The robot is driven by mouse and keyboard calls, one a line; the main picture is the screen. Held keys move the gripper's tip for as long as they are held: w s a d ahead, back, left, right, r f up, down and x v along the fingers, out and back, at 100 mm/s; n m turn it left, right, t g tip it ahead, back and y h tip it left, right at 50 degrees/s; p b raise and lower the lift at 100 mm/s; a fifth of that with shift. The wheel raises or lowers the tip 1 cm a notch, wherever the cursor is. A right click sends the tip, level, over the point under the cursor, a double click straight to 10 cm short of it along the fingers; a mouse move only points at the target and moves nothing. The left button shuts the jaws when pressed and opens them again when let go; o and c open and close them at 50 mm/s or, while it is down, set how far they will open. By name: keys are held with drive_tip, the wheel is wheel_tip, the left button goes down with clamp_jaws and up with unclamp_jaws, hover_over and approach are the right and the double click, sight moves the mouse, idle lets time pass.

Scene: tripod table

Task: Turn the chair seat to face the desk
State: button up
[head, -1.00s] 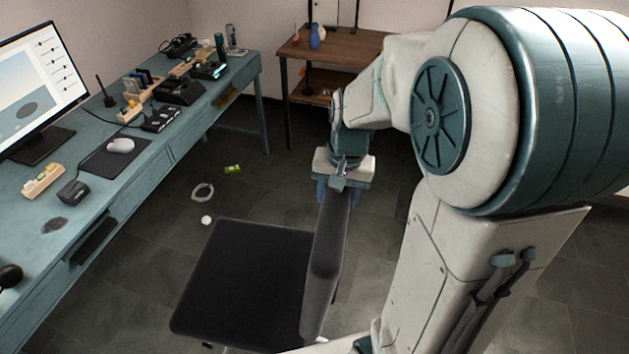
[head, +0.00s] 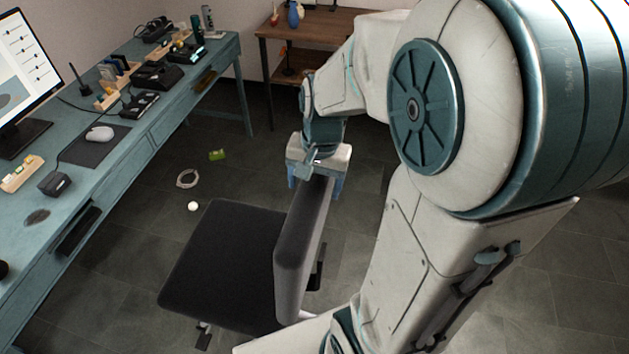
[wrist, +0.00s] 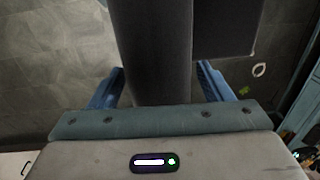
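The chair has a dark seat (head: 222,262) and an upright grey backrest (head: 303,240). The seat extends left from the backrest, towards the blue-green desk (head: 140,150), with floor between them. My gripper (head: 316,184) is at the top of the backrest, at its far end. In the wrist view, its blue fingers (wrist: 160,88) stand on either side of the backrest (wrist: 155,50). A narrow gap shows by the right finger; contact at the left one is unclear. The fingers look spread wide. The chair's base is mostly hidden.
A brown side table (head: 320,30) stands behind my gripper. The desk holds a monitor (head: 25,80) and several devices.

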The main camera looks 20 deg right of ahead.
wheel_tip(320, 180, up, 14)
drive_tip(key=shift+s+d, duration=0.4)
drive_tip(key=shift+s+f, duration=0.1)
drive_tip(key=shift+f, duration=0.1)
idle(0.5)
